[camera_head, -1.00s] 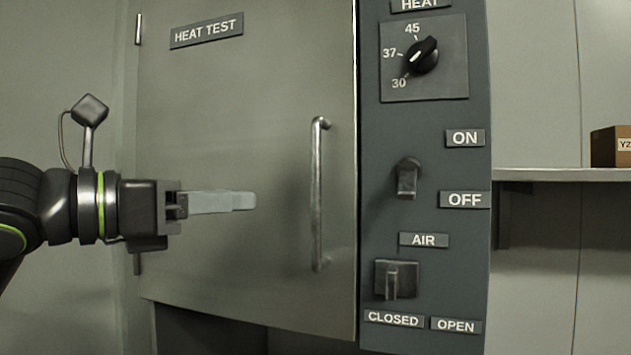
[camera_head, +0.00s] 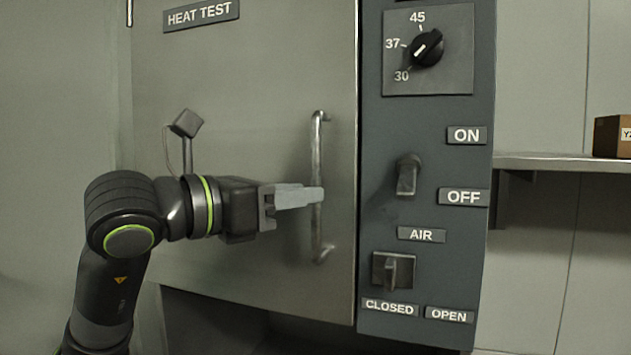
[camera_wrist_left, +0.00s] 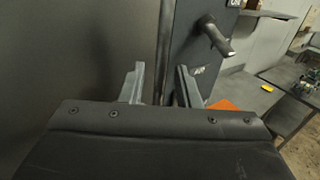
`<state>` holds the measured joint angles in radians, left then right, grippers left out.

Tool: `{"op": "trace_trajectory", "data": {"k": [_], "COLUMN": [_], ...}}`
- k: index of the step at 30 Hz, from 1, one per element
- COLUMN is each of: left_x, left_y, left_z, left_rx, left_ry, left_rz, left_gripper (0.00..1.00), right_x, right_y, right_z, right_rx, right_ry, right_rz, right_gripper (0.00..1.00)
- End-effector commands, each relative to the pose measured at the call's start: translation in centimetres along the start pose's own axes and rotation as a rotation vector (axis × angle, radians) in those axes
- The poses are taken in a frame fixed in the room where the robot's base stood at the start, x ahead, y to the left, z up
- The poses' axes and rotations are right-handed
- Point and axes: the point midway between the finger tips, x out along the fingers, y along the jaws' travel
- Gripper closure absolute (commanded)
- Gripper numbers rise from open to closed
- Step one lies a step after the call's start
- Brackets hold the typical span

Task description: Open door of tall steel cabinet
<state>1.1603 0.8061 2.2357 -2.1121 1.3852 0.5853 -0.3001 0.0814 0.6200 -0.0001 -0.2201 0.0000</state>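The tall steel cabinet's door (camera_head: 240,100) is a flat grey panel marked HEAT TEST, and it appears closed against the control panel. Its vertical bar handle (camera_head: 317,150) is near the door's right edge. My left gripper (camera_head: 318,195) reaches in from the left, with its fingertips at the handle's middle and overlapping it. I cannot tell whether that strip is the handle or the door edge, nor whether the fingers touch the handle. My right gripper is not in view.
Right of the door, the dark control panel (camera_head: 425,240) carries a dial (camera_head: 426,48), an ON/OFF switch (camera_head: 408,174) and an AIR valve knob (camera_head: 394,270). A wall shelf (camera_head: 545,162) with a brown box (camera_head: 612,137) is further right.

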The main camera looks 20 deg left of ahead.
Motion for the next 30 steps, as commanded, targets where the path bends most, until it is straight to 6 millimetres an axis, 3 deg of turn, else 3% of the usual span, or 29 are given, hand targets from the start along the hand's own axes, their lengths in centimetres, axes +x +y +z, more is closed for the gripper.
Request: {"op": "trace_trajectory", "data": {"k": [9,23,30], "left_x": [2.9,3.6,3.5], "left_y": [-0.1,0.0,0.0], "left_z": [0.1,-0.1,-0.1], "left_rx": [-0.003,0.0,0.0], "left_ry": [0.001,0.002,0.002], "left_rz": [-0.003,0.0,0.0], "left_gripper": [0.7,0.7,0.99], "right_x": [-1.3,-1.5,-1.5], "right_y": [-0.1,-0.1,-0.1], "right_z": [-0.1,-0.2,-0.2], "right_rx": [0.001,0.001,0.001], "right_ry": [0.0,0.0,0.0], "right_rz": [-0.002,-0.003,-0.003], "right_gripper": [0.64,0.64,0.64]}}
